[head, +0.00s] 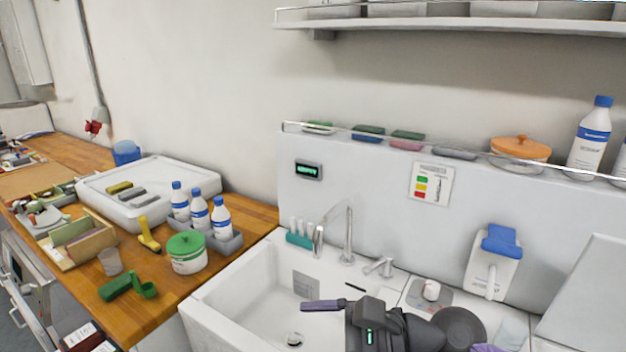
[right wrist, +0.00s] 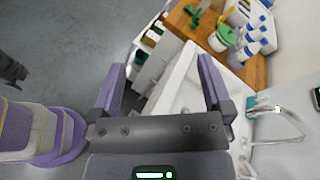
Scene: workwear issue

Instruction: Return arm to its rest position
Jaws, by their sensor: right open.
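My right gripper (head: 322,305) reaches in at the bottom of the head view, over the white sink (head: 217,302), with a purple finger pointing left. In the right wrist view the right gripper (right wrist: 162,75) has its two purple fingers wide apart, with nothing between them. The sink's edge and the floor show beyond the fingers.
A tap (head: 348,235) stands behind the sink. The wooden counter (head: 185,292) at left holds a green-lidded tub (head: 188,262), several blue-capped bottles (head: 200,212) and a yellow tool (head: 148,236). A shelf (head: 450,22) overhangs.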

